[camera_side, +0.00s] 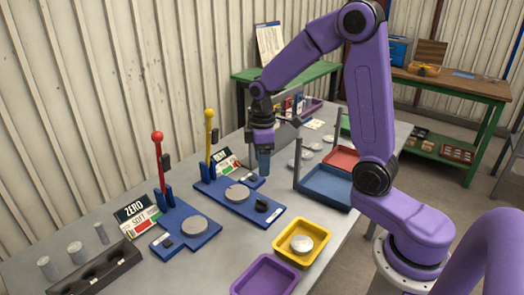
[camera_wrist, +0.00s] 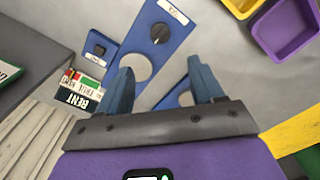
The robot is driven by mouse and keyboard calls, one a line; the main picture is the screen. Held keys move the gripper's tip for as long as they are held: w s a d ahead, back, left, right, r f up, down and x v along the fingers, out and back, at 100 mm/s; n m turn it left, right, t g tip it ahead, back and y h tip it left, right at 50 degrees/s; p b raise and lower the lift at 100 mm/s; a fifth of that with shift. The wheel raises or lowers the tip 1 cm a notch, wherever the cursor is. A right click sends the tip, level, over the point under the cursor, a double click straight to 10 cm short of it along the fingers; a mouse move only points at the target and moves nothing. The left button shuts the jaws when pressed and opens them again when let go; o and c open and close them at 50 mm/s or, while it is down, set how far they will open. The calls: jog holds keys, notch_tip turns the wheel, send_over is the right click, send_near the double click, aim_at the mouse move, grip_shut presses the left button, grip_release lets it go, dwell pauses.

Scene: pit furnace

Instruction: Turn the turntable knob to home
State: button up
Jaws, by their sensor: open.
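The dark turntable knob (camera_side: 262,206) sits at the front end of a blue plate (camera_side: 226,207), beside a round silver disc (camera_side: 237,193). In the wrist view a round black knob (camera_wrist: 160,33) shows on a blue plate, with a white label above it and a pale disc (camera_wrist: 135,67) below it. The knob's exact angle is too small to read. My gripper (camera_side: 263,172) points down behind the plate, above the table and apart from the knob. In the wrist view its blue fingers (camera_wrist: 164,86) stand apart with nothing held between them.
A red-knobbed lever (camera_side: 159,160) and a yellow-knobbed lever (camera_side: 209,135) stand upright at the wall side. A second blue plate (camera_side: 178,237) lies to the left. A yellow tray (camera_side: 284,254), a purple tray (camera_side: 265,280) and a blue tray (camera_side: 325,190) occupy the near side.

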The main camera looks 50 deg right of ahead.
jog(key=shift+r, duration=1.4)
jog(key=s+a+r+n, duration=0.1)
jog(key=s+a+n, duration=0.1)
jog(key=s+a, duration=0.75)
jog(key=s+d+n, duration=0.1)
jog(key=s, duration=1.5)
jog(key=shift+d+f, duration=0.1)
